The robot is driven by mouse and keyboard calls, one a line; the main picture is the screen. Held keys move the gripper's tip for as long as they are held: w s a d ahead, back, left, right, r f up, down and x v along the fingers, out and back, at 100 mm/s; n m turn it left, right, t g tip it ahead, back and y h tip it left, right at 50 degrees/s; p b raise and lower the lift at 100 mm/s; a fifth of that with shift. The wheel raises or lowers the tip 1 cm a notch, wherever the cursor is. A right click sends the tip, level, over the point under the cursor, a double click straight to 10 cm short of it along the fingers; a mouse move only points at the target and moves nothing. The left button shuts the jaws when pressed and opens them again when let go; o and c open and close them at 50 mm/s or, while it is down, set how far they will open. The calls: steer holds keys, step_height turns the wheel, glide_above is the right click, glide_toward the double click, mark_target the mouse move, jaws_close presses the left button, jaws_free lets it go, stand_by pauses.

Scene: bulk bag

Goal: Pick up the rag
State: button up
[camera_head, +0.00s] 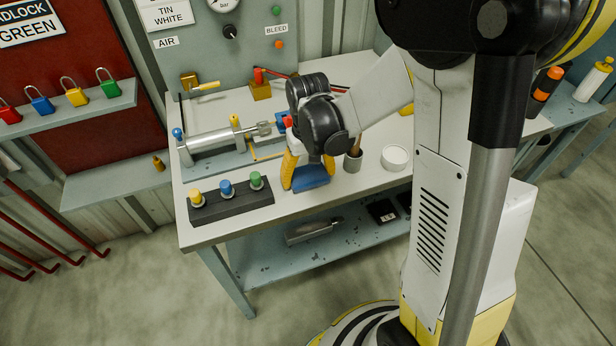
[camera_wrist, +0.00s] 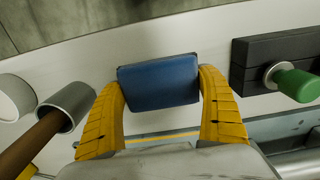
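The rag looks like a thick, folded dark blue pad (camera_head: 311,178) near the front edge of the grey workbench (camera_head: 214,231). My gripper (camera_head: 308,172) points down at it, with one yellow finger on each side. In the wrist view the rag (camera_wrist: 158,80) fills the space between the fingertips of my gripper (camera_wrist: 160,78). Its left and right edges meet the inner sides of the fingers. I cannot tell whether the fingers press on it, or whether it rests on the bench. The lower parts of the fingers hide the near bench.
A dark block with yellow, blue and green knobs (camera_head: 230,203) stands left of the rag. A grey cup with a brown handle (camera_head: 353,161) and a white round container (camera_head: 395,158) stand to its right. A metal cylinder (camera_head: 210,144) lies behind left.

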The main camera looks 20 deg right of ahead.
mark_target(308, 174)
stand_by(0.3)
step_height(308, 174, up, 10)
steer(key=p, duration=0.4)
